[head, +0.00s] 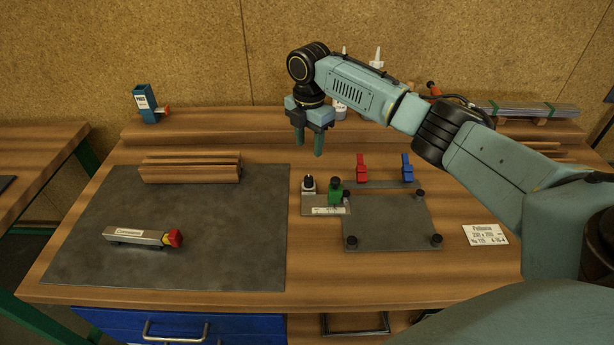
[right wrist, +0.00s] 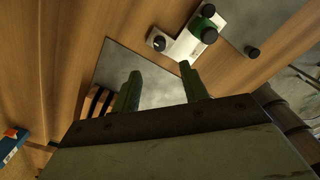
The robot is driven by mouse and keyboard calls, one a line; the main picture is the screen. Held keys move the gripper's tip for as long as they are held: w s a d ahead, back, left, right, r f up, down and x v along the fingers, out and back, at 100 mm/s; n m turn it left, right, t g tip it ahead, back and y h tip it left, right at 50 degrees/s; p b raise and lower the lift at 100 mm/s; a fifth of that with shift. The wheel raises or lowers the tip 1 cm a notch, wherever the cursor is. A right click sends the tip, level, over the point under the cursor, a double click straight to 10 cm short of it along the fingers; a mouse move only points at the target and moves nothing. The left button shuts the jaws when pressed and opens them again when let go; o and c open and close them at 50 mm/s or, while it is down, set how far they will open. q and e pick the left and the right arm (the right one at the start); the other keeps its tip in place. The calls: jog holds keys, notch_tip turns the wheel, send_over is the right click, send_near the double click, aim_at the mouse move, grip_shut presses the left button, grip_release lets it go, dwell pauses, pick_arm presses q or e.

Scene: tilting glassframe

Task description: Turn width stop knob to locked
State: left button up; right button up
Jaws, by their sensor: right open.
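A light metal stop block (head: 310,207) with a small label stands at the left of a grey plate (head: 385,225). It carries a black knob with a pale top (head: 308,184) and a dark green knob (head: 335,190). I cannot tell which one is the width stop knob. In the right wrist view, the block (right wrist: 188,46), the black knob (right wrist: 158,43) and the green knob (right wrist: 205,20) lie beyond the fingertips. My right gripper (head: 310,149) is open and empty, pointing down above and behind the block, apart from it. My left gripper is out of view.
A grey mat (head: 220,260) holds wooden strips (head: 190,168) and a labelled bar with a red end (head: 140,238). Red (head: 361,168) and blue (head: 407,168) clamps stand behind the plate. Black posts rise from the plate. A white card (head: 485,235) lies to the right.

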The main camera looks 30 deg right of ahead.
aim_at(309, 178)
notch_tip(309, 178, down, 12)
jog(key=shift+r+b, duration=0.2)
jog(key=shift+b, duration=0.25)
jog(key=shift+c, duration=0.2)
grip_shut()
